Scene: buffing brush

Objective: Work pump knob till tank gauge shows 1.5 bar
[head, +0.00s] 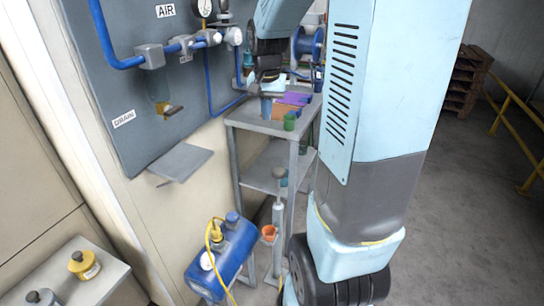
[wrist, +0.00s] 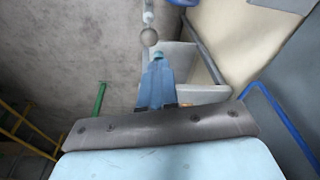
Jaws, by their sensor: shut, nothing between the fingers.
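The pump (head: 278,215) stands upright beside the metal shelf stand, with a rounded grey knob (head: 280,173) on top of its rod. A round grey knob also shows in the wrist view (wrist: 149,37), beyond my fingertips. My gripper (head: 267,84) is high over the shelf stand, above and apart from the knob. In the wrist view my gripper (wrist: 157,66) is shut and empty. The blue tank (head: 228,255) lies low at the left of the pump. Its round white gauge (head: 207,261) is too small to read.
An orange cup (head: 268,232) is near the pump. The wall panel (head: 100,80) carries blue pipes, and a small grey ledge (head: 181,162) juts out below. Open floor is at right.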

